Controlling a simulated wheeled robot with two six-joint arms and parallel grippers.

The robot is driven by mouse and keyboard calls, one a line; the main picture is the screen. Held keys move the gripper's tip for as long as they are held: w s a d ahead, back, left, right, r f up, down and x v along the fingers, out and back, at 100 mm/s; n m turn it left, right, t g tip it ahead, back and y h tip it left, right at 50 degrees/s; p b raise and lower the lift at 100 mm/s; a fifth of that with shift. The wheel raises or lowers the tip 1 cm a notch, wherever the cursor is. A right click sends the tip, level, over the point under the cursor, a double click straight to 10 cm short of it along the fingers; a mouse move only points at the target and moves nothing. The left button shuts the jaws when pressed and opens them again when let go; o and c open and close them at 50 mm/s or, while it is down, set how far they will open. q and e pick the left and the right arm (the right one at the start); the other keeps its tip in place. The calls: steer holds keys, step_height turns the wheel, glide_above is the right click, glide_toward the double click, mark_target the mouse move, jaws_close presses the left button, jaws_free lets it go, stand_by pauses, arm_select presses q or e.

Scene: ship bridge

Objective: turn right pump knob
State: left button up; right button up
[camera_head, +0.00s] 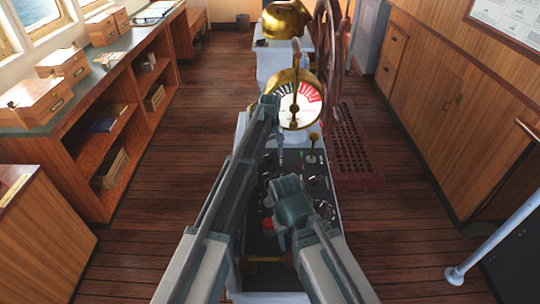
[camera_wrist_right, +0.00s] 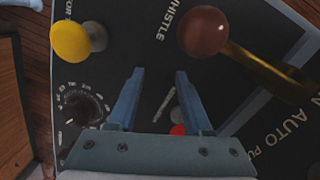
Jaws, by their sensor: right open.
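The dark control console (camera_head: 312,166) stands ahead of me, with several small knobs and dials on its top. I cannot tell for certain which one is the right pump knob. In the right wrist view a black dial knob (camera_wrist_right: 82,106) with white scale marks sits left of the fingers. My right gripper (camera_wrist_right: 158,84) is open and empty above the panel, apart from the knobs. In the head view its fingers are hidden under my right wrist. My left gripper (camera_head: 281,156) points down over the far part of the console; its jaws are too small to read.
A yellow knob (camera_wrist_right: 76,40), a brown ball knob (camera_wrist_right: 203,31) and a brass lever (camera_wrist_right: 265,72) stand up near my right fingers. A red button (camera_wrist_right: 178,130) shows between them. The brass telegraph (camera_head: 297,104) rises behind the console. Wooden shelves (camera_head: 90,150) line the left.

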arm_select(q)
steer(key=c, duration=1.1)
steer(key=m, duration=0.5)
steer(key=shift+a+m, duration=0.1)
steer(key=shift+m, duration=0.3)
steer(key=m, duration=0.5)
steer(key=shift+a+m, duration=0.15)
steer(key=shift+m, duration=0.55)
steer(key=o, duration=1.2)
